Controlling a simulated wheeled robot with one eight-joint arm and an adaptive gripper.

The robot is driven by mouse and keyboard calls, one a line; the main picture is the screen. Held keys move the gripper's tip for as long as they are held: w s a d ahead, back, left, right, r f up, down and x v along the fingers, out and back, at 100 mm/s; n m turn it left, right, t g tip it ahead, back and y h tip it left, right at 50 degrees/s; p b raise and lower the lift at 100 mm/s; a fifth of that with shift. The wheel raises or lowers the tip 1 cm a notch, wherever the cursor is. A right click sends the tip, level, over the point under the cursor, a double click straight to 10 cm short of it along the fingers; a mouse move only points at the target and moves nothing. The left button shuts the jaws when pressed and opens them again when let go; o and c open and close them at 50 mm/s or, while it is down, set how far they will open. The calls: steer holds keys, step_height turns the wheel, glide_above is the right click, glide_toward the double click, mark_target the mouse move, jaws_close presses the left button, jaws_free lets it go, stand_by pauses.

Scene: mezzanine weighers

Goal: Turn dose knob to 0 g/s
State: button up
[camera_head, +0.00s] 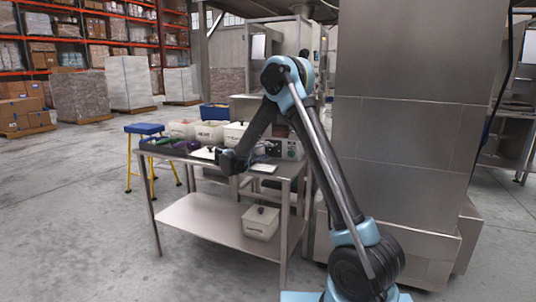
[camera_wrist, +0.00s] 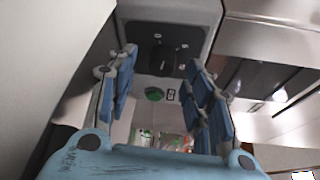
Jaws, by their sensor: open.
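The dose knob (camera_wrist: 161,56) is a black round knob on a dark dial plate (camera_wrist: 144,35) with small pale marks, in the upper middle of the wrist view. The marks are too small to read, and I cannot tell where the knob points. My gripper (camera_wrist: 162,64) is open, with one blue-padded finger on each side of the knob in the picture. I see no contact, and the depth gap is unclear. In the head view, my gripper (camera_head: 230,162) is in front of the grey control box (camera_head: 285,148) on the steel table.
A lidded white container (camera_head: 260,222) stands on the lower shelf. A blue-topped yellow stool (camera_head: 144,129) is at left. A large steel cabinet (camera_head: 400,130) stands at right.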

steer(key=v, duration=1)
